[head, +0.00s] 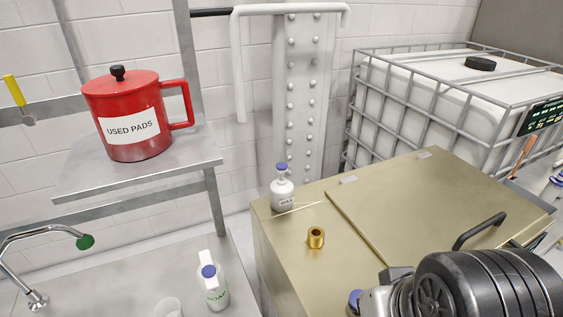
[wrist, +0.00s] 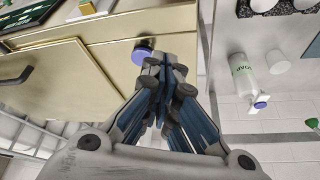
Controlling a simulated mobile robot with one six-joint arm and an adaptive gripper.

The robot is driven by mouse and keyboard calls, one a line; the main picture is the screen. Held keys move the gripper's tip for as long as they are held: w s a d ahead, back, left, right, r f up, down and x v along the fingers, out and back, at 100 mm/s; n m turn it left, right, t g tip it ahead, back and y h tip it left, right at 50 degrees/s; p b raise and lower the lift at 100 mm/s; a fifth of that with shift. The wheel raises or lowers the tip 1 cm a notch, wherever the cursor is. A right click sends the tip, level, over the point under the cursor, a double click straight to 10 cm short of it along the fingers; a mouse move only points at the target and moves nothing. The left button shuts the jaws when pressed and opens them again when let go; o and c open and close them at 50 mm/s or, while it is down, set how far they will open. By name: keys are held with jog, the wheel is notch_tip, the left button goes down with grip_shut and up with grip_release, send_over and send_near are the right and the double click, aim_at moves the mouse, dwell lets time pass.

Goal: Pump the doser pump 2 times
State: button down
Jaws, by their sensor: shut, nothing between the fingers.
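A blue-capped item (wrist: 142,53) with a white rim shows just beyond my fingertips in the wrist view, slightly left of them. A blue cap (head: 355,298) also shows at the bottom of the head view, beside my gripper, which mostly hides what is below it. My gripper (wrist: 163,62) is shut and empty; whether it touches the cap I cannot tell. A white pump bottle (head: 283,194) with a blue top stands upright at the cabinet's far left corner. A soap bottle (head: 214,290) with a blue-and-white pump top stands on the lower counter. Which one is the doser pump is unclear.
A brass fitting (head: 316,238) stands on the tan cabinet top (head: 290,240). A black handle (head: 480,230) rises from its lid. A caged white tank (head: 420,100) stands behind. A red pot (head: 130,115) sits on the left shelf. A tap (head: 50,235) is lower left.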

jog(key=w+a+r+m+y+p, duration=0.35)
jog(key=w+a+r+p, duration=0.35)
jog(key=w+r+p, duration=0.3)
jog(key=w+a+r+m+y+p, duration=0.3)
jog(key=w+a+r+m+p, duration=0.2)
jog(key=w+a+r+p, duration=0.5)
jog(key=m+t+h+p, duration=0.2)
jog(key=m+t+p, duration=0.1)
jog(key=m+p, duration=0.9)
send_over(279, 166)
notch_tip(279, 166, down, 6)
jog(key=shift+f+n+y, duration=0.1)
jog(key=shift+n+y, duration=0.15)
jog(key=shift+b, duration=0.3)
notch_tip(279, 166, down, 8)
jog(key=b, duration=0.6)
jog(key=shift+f+b, duration=0.35)
jog(key=shift+b, duration=0.35)
jog(key=shift+f, duration=0.15)
